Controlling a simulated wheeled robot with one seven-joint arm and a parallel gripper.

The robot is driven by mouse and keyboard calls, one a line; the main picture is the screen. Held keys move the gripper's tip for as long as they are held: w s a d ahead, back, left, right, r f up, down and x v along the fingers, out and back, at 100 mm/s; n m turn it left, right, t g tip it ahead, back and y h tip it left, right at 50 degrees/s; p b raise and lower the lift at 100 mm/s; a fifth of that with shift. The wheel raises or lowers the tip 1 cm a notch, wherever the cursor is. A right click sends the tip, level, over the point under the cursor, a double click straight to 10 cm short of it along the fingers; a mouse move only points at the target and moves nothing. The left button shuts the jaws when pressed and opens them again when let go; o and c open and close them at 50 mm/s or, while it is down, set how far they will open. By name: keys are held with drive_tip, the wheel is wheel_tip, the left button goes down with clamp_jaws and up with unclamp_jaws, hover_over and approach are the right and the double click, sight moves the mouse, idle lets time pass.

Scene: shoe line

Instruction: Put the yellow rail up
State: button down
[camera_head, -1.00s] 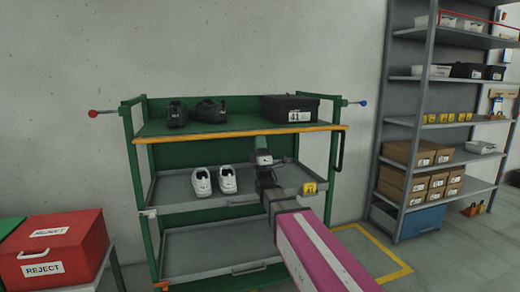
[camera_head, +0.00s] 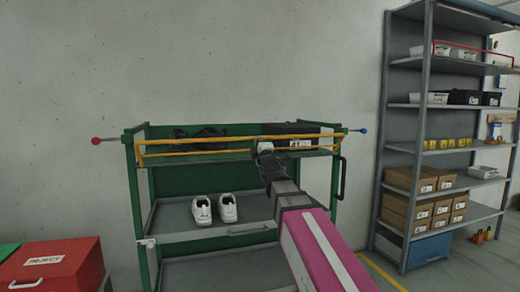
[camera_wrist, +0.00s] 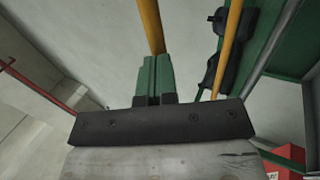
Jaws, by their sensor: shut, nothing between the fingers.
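The yellow rail (camera_head: 210,139) stands raised along the front of the green cart's top shelf, its upper bar above a lower bar. In the wrist view, two yellow bars of the rail (camera_wrist: 228,48) run past my fingers. My gripper (camera_head: 264,146) is at the rail, right of its middle. The wrist view shows its green fingers (camera_wrist: 152,62) shut together and empty, with one yellow bar just beyond their tips. I cannot tell whether they touch it. Dark shoes (camera_head: 208,133) and a black box (camera_head: 292,130) stand behind the rail, partly hidden by it.
White shoes (camera_head: 215,209) stand on the cart's middle tray (camera_head: 170,222). A red knob (camera_head: 96,140) and a blue knob (camera_head: 364,130) stick out at the sides. A red reject box (camera_head: 60,268) is at lower left. A grey rack (camera_head: 383,150) stands at right.

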drive_tip(key=x, duration=1)
drive_tip(key=shift+r, duration=0.35)
drive_tip(key=shift+w, duration=0.15)
idle(0.6)
drive_tip(key=s+d+r, duration=0.1)
drive_tip(key=s+d, duration=0.1)
drive_tip(key=s, duration=0.4)
drive_tip(key=s+d+r, duration=0.1)
drive_tip(key=s, duration=0.6)
drive_tip(key=shift+d+r, duration=0.35)
drive_tip(key=shift+d, duration=0.05)
